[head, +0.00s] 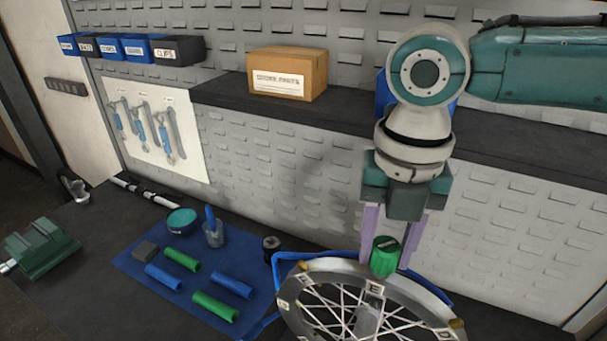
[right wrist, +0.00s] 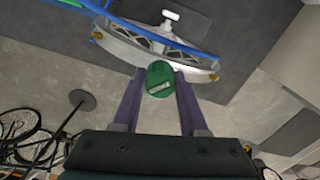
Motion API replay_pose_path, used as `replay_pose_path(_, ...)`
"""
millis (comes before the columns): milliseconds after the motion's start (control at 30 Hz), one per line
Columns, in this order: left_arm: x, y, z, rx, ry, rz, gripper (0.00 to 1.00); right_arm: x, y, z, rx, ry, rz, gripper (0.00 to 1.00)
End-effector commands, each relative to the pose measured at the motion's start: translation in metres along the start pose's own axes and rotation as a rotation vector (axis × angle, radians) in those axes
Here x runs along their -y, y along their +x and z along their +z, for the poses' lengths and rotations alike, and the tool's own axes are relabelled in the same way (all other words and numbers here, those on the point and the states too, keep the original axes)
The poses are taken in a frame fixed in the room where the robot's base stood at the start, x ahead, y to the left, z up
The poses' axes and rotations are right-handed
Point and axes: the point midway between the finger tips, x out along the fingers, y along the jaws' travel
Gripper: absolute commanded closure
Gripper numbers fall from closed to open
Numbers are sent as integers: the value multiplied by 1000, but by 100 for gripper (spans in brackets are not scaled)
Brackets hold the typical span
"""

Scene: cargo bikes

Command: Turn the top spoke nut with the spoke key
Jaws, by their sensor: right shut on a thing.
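A green cylindrical spoke key (head: 384,258) is held between the two purple fingers of my right gripper (head: 392,245). It stands at the top of the wheel rim (head: 340,268). The right wrist view also shows the green key (right wrist: 159,80) between the fingers of my right gripper (right wrist: 160,88), against the rim (right wrist: 205,75). The top spoke nut is hidden under or behind the key, so I cannot tell whether the key is seated on it. My left gripper is in neither view.
A blue mat (head: 140,262) with green and blue handles, a cup and a round tin lies left of the wheel. A green vise (head: 42,250) is at the far left. A cardboard box (head: 288,73) stands on the shelf (head: 225,94) behind.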

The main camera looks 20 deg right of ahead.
Motion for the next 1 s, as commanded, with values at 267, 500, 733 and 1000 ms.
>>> replay_pose_path(267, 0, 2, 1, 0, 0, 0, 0, 2, 3, 0, 0, -268, -8, 100)
replay_pose_path(500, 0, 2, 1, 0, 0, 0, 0, 3, 3, 0, -1, -274, -8, 100)
replay_pose_path(733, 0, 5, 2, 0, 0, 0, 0, 2, 4, 0, -3, -588, -9, 100)
replay_pose_path(1000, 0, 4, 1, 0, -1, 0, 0, 2, 3, -1, -4, -669, -8, 100)
